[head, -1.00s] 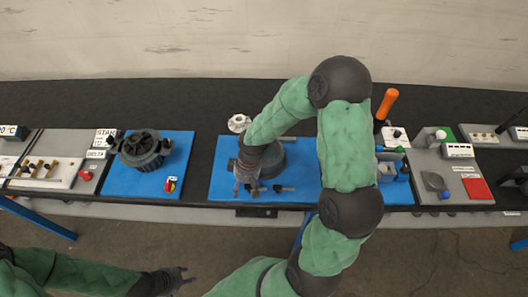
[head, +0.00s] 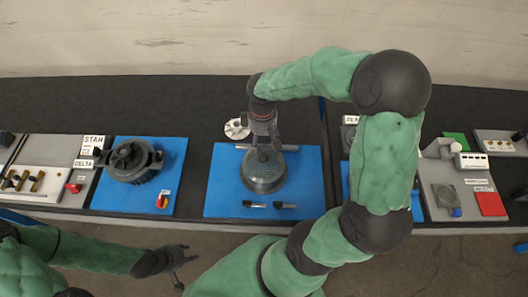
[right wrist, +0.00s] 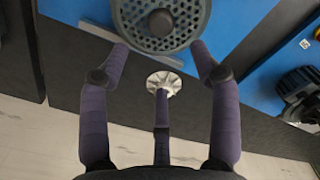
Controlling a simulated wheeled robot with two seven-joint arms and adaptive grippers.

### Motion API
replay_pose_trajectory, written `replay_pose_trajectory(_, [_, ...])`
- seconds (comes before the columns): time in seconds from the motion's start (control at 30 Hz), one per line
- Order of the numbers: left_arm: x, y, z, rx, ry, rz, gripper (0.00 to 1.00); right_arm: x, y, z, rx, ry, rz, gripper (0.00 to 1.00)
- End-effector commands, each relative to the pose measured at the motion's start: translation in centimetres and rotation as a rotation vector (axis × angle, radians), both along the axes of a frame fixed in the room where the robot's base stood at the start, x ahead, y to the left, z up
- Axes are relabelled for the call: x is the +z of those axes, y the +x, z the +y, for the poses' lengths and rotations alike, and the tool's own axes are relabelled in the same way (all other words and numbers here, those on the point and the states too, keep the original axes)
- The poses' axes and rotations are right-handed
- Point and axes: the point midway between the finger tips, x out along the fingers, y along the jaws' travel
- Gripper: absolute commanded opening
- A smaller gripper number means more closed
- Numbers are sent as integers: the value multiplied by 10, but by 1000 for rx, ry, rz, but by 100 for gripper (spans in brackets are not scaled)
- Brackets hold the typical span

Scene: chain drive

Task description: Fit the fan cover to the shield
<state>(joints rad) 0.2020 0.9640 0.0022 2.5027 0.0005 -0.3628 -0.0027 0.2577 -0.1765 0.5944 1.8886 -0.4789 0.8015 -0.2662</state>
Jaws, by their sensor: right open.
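The fan cover (head: 264,172) is a dark grey round cap with a perforated top. It sits on the middle blue mat, and its holes and central knob also show in the right wrist view (right wrist: 160,22). My right gripper (head: 266,143) is at the cover's far edge, fingers spread and empty. In the right wrist view its fingers are apart around the cover's near rim; contact cannot be told. My left gripper (head: 181,264) hangs empty in front of the table with fingers apart. A dark motor-like body (head: 134,160) stands on the left mat; I cannot tell whether it includes the shield.
A white finned disc (head: 237,128) lies behind the middle blue mat (head: 222,185). A grey panel with a red square (head: 490,203) is at right. The dark table strip behind the mats is mostly clear.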

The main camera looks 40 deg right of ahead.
Motion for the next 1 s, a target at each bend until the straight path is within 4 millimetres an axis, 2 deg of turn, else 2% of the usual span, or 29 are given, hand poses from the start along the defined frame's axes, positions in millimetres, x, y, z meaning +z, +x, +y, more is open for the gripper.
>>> replay_pose_trajectory(0.33, [-6, -1, 0, 1, 0, 1, 40, -43, -2, 0, 0, 0, 3, 63])
replay_pose_trajectory(0.63, [-7, -1, 0, 1, 0, 1, 40, -64, -5, 2, 0, 0, 3, 63])
replay_pose_trajectory(0.9, [-12, 0, 0, 1, 0, 1, 40, -100, -12, 5, 0, 1, 3, 63])
replay_pose_trajectory(1.0, [-13, 0, 0, 1, 0, 1, 40, -107, -12, 5, 0, 0, 2, 63])
